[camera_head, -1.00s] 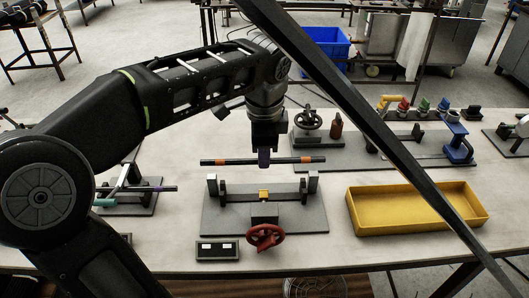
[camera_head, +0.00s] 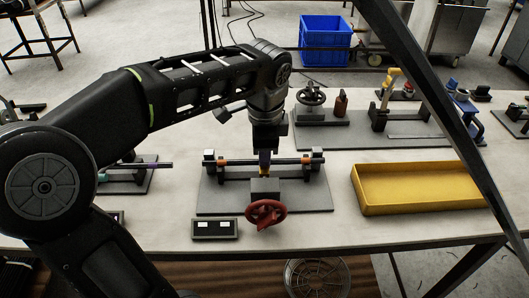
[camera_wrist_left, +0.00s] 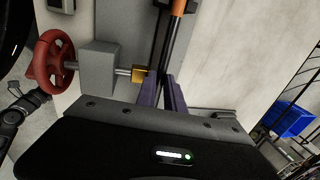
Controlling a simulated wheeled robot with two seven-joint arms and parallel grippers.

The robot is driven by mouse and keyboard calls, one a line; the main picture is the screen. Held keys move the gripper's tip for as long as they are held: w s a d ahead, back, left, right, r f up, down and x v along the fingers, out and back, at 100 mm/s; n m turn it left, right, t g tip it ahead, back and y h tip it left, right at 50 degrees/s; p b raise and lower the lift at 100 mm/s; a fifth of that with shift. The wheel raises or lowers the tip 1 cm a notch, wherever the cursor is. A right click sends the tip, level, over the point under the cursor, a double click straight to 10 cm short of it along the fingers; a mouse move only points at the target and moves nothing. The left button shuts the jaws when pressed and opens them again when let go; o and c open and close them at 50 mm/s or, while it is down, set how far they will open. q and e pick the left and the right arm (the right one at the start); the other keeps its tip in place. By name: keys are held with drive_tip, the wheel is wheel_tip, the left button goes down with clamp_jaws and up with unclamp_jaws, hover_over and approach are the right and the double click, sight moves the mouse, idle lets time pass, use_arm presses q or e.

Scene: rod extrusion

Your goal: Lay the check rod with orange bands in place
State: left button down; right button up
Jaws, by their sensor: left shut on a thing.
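The check rod (camera_head: 285,161), black with orange bands, lies level across the fixture at the middle of the table. Its banded parts are at the two dark upright supports; I cannot tell whether it rests fully in them. The fixture's grey baseplate (camera_head: 224,200) carries a red handwheel (camera_head: 266,214) at the front and a yellow tip near the rod's middle. My left gripper (camera_head: 264,165) is shut on the rod at mid-length, pointing down. In the left wrist view, its purple fingers (camera_wrist_left: 166,93) are beside the yellow tip (camera_wrist_left: 138,74), and an orange band (camera_wrist_left: 179,7) shows above. My right gripper is not in view.
A yellow tray (camera_head: 372,206) stands to the right, and a small panel (camera_head: 215,228) lies at the front. A board with a black handwheel (camera_head: 311,97) is behind. Another fixture with a purple-marked rod (camera_head: 150,165) is at left. A dark diagonal bar crosses the right side.

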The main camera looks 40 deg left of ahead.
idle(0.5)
use_arm(q)
drive_tip(key=c, duration=1.5)
unclamp_jaws()
drive_tip(key=shift+o, duration=0.7)
drive_tip(key=shift+f, duration=0.1)
wheel_tip(320, 180, up, 8)
drive_tip(key=s+p, duration=0.1)
drive_tip(key=shift+d+p, duration=0.35)
drive_tip(key=shift+d, duration=0.05)
